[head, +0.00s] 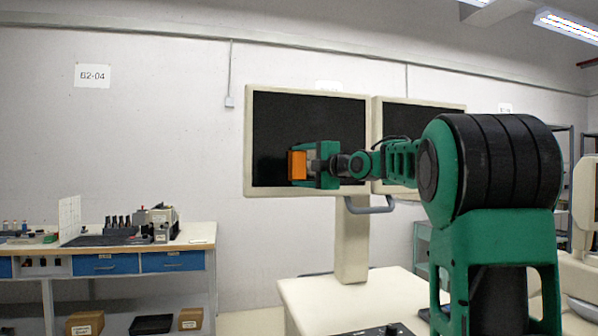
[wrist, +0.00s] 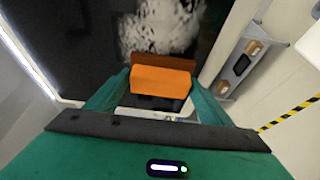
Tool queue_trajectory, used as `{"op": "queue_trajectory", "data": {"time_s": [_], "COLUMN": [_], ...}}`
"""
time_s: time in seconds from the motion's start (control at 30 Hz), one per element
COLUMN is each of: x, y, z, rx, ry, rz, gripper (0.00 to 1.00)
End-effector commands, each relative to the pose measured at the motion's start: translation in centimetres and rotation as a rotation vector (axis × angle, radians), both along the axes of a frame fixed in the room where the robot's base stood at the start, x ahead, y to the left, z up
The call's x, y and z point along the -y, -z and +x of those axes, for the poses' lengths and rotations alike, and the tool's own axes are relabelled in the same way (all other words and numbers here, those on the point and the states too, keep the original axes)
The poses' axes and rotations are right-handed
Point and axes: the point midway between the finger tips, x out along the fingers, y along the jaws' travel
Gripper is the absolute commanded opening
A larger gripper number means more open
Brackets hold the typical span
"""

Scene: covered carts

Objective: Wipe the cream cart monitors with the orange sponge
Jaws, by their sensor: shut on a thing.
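The orange sponge (head: 297,165) is held in my gripper (head: 318,164) in front of the left cream monitor (head: 248,150), at the lower left of its dark screen. In the wrist view the sponge (wrist: 161,82) sits between the green fingers (wrist: 155,92), close to the dark screen; I cannot tell whether it touches. A whitish smeared patch (wrist: 165,30) shows on the screen beyond the sponge. A second cream monitor (head: 420,103) stands to the right, its lower part hidden behind my arm. Both share a cream cart with a post (head: 352,245).
A workbench (head: 110,264) with blue drawers and small equipment stands at the left. Another cream monitor (head: 584,195) is cut off at the right edge. The cart top (head: 320,300) lies below the monitors. A grey handle (head: 372,207) juts out under the left monitor.

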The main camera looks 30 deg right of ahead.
Motion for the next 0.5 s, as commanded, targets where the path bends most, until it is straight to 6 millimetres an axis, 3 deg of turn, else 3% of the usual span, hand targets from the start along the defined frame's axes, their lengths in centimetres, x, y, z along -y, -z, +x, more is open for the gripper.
{"op": "queue_trajectory", "data": {"time_s": [0.5], "x": [0.21], "y": [-0.06], "z": [0.7], "rx": [0.001], "ry": [0.0], "rz": [-0.001], "gripper": [0.53]}}
